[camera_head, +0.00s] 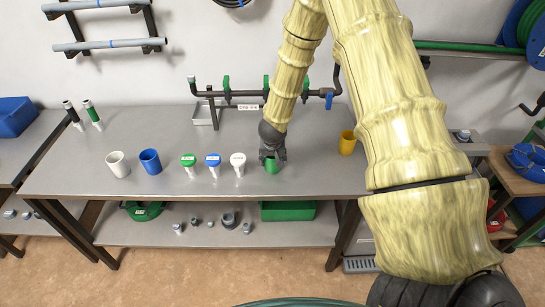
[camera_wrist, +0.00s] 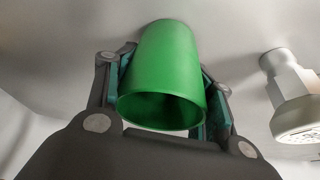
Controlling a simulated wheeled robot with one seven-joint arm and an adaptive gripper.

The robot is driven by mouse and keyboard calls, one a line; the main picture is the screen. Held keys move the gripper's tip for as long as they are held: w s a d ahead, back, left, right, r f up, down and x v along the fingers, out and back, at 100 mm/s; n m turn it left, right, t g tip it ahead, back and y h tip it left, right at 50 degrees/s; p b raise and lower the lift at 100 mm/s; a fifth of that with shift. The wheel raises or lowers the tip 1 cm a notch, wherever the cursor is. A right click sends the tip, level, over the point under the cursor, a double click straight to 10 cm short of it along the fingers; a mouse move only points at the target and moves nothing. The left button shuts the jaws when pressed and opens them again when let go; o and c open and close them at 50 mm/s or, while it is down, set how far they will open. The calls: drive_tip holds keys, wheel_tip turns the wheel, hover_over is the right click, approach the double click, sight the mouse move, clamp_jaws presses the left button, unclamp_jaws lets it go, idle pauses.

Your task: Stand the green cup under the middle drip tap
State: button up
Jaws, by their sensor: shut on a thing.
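The green cup (camera_wrist: 168,70) is between the two fingers of my gripper (camera_wrist: 165,105) in the wrist view, its open mouth toward the camera. In the head view the cup (camera_head: 271,166) shows below my gripper (camera_head: 272,154), near the front edge of the grey table. My gripper is shut on it. I cannot tell whether its base touches the table. The dark pipe with green drip taps runs along the back of the table. One tap (camera_head: 227,88) is at left and another tap (camera_head: 266,86) is partly beside my arm. My arm hides part of the pipe.
A white-topped piece (camera_head: 238,163), a blue-topped one (camera_head: 213,163) and a green-topped one (camera_head: 188,163) stand left of my gripper. Further left are a blue cup (camera_head: 150,162) and a white cup (camera_head: 117,164). A yellow cup (camera_head: 347,143) stands right.

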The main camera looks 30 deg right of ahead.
drive_tip(key=shift+r, duration=0.1)
drive_tip(key=shift+a, duration=0.1)
drive_tip(key=o, duration=0.9)
